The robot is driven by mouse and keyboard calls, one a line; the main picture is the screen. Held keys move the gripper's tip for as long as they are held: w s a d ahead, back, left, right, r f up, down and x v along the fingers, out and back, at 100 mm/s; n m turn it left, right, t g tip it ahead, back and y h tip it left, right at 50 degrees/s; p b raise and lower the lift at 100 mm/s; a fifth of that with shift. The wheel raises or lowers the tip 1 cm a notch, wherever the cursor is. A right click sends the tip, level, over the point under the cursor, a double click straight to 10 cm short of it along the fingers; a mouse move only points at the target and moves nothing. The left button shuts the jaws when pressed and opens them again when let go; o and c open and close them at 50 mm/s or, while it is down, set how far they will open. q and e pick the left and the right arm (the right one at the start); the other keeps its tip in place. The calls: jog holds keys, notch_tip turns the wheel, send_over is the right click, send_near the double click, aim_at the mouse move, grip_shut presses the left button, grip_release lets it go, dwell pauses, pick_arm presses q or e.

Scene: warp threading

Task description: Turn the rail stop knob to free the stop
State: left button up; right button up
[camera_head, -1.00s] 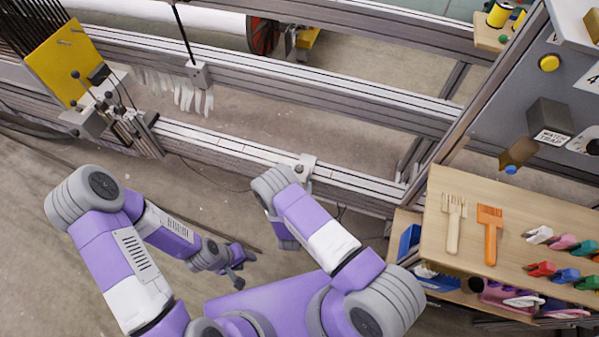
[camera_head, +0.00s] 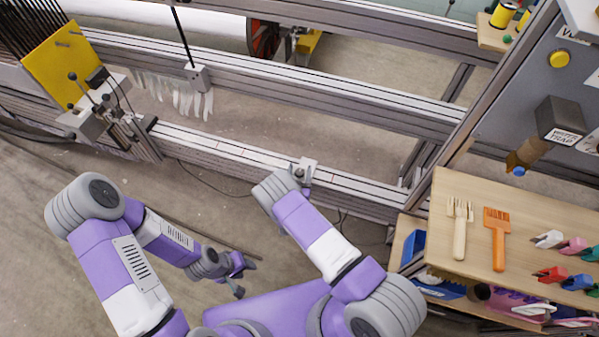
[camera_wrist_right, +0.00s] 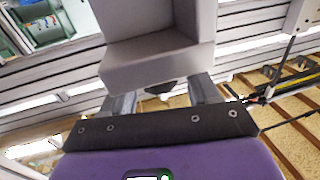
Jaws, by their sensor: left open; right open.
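The rail stop (camera_head: 308,166) is a small light-grey block on the front rail, just beyond my right wrist in the head view. In the right wrist view the grey stop (camera_wrist_right: 150,52) fills the upper middle. A dark knob (camera_wrist_right: 160,87) shows under its lower edge. My right gripper (camera_wrist_right: 163,90) is open, with one finger on each side of the knob. I cannot tell whether the fingers touch it. In the head view my right wrist hides most of that gripper. My left gripper (camera_head: 245,279) is open and empty, low over the floor, away from the rail.
The front rail (camera_head: 225,150) runs across the frame. A wooden table (camera_head: 480,210) with a comb, an orange brush and several coloured clips stands at the right. A yellow plate (camera_head: 62,60) and clamp hardware sit at the left. Floor is clear around my left gripper.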

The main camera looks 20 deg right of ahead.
jog(key=c, duration=0.9)
jog(key=shift+n+y, duration=0.4)
jog(key=shift+y, duration=0.2)
jog(key=n+y, duration=0.1)
jog(key=y, duration=0.1)
jog(key=n+t+y+p, duration=0.1)
jog(key=n+y, duration=0.1)
jog(key=y, duration=0.1)
jog(key=shift+d+n, duration=0.1)
jog(key=shift+n, duration=0.2)
jog(key=n+y, duration=0.1)
jog(key=y, duration=0.2)
jog(key=n+y, duration=0.2)
jog(key=y, duration=0.1)
jog(key=shift+f+n, duration=0.1)
jog(key=shift+n, duration=0.2)
jog(key=n+g+y, duration=0.2)
jog(key=y, duration=0.1)
jog(key=n+g+y, duration=0.2)
jog(key=n+y, duration=0.1)
jog(key=y, duration=0.1)
jog(key=shift+g+b, duration=0.3)
jog(key=shift+n+g+y, duration=1.8)
jog(key=shift+n+g, duration=0.2)
jog(key=shift+g, duration=0.3)
